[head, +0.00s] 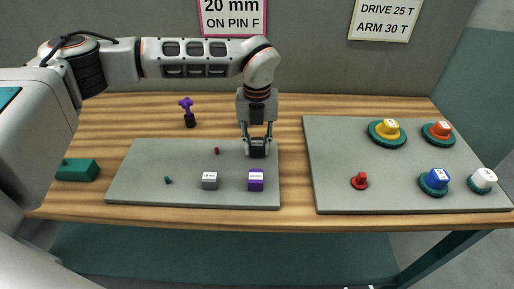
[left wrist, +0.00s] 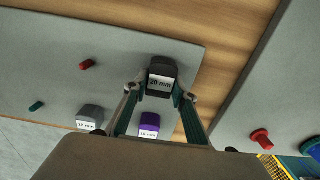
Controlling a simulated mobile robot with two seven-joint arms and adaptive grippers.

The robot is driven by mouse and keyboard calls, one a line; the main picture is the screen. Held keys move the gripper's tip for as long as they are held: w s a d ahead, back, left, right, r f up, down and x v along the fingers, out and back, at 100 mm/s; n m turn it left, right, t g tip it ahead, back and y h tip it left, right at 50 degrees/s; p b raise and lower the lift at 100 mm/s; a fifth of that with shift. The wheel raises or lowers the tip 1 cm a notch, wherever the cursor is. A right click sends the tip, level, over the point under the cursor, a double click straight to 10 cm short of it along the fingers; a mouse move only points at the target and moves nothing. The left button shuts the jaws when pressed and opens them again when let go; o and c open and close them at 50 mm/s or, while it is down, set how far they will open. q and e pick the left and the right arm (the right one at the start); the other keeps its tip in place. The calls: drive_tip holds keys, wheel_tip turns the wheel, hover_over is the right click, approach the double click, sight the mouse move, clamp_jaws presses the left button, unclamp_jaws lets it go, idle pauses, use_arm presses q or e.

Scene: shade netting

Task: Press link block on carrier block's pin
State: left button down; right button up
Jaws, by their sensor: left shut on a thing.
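My left gripper (head: 257,143) points down over the back right corner of the left grey board and is shut on a black block (head: 258,152) with a white label. In the left wrist view the black block (left wrist: 161,82) sits between the fingertips (left wrist: 160,88), and its label reads 20 mm. I cannot tell whether it touches the board. A teal block (head: 78,170) with a small raised stub lies at the table's left; no name marks it as the carrier block. A grey block (head: 209,181) and a purple block (head: 256,181), both labelled, stand on the board's front part.
The left board (head: 140,190) also holds a small red pin (head: 217,151) and a teal pin (head: 168,180). A purple piece on a black base (head: 187,112) stands behind. The right board (head: 335,140) carries a red peg (head: 360,181) and several gears with coloured tops, including yellow (head: 388,129).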

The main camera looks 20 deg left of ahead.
sight(257, 145)
use_arm(q)
drive_tip(key=shift+r+p, duration=0.45)
drive_tip(key=shift+r, duration=0.25)
drive_tip(key=shift+r+p, duration=1.2)
drive_tip(key=shift+r, duration=0.65)
drive_tip(key=shift+r, duration=0.4)
drive_tip(key=shift+r+p, duration=1.1)
drive_tip(key=shift+r, duration=0.5)
